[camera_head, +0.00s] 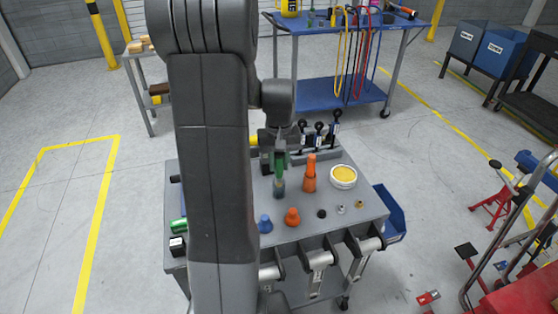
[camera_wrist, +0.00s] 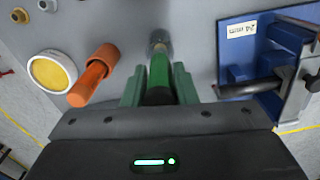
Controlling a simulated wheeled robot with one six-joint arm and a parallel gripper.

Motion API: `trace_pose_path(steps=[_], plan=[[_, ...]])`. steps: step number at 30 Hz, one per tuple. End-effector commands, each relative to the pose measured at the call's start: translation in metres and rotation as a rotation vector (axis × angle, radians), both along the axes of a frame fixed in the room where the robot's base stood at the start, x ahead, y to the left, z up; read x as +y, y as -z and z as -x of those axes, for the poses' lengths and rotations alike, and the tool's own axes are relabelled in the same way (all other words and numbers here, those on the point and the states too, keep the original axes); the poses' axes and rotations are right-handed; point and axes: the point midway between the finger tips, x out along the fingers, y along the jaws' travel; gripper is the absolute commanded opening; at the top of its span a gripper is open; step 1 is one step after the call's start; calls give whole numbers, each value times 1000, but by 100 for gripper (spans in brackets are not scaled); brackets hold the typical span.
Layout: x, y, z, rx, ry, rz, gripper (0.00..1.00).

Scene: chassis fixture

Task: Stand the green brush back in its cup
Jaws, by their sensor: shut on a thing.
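The green brush (camera_head: 279,162) is upright in my gripper (camera_head: 277,150), above the grey worktop (camera_head: 335,229). In the wrist view the green brush (camera_wrist: 158,72) lies between the two green fingers of my gripper (camera_wrist: 158,85), which is shut on it. A small grey-green cup (camera_head: 279,187) is directly at the brush's lower end, and it also shows in the wrist view (camera_wrist: 158,40). The brush's tip meets or overlaps the cup's mouth; I cannot tell how deep it sits. The bristles are hidden.
An orange brush-like piece (camera_head: 310,172) stands just right of the cup, with a yellow-topped tin (camera_head: 343,176) beyond it. Blue (camera_head: 265,223) and orange (camera_head: 292,216) knobs sit nearer the front. Black-handled clamps (camera_head: 318,135) stand behind.

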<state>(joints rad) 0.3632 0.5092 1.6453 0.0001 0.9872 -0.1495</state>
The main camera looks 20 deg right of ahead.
Motion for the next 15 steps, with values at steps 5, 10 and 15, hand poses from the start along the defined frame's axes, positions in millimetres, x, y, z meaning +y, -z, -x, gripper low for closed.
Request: trace_pose_path(steps=[5, 10, 15], plan=[[0, 7, 0, 0, 0, 0, 0], [0, 7, 0, 0, 0, 0, 0], [0, 7, 0, -1, 0, 0, 45]])
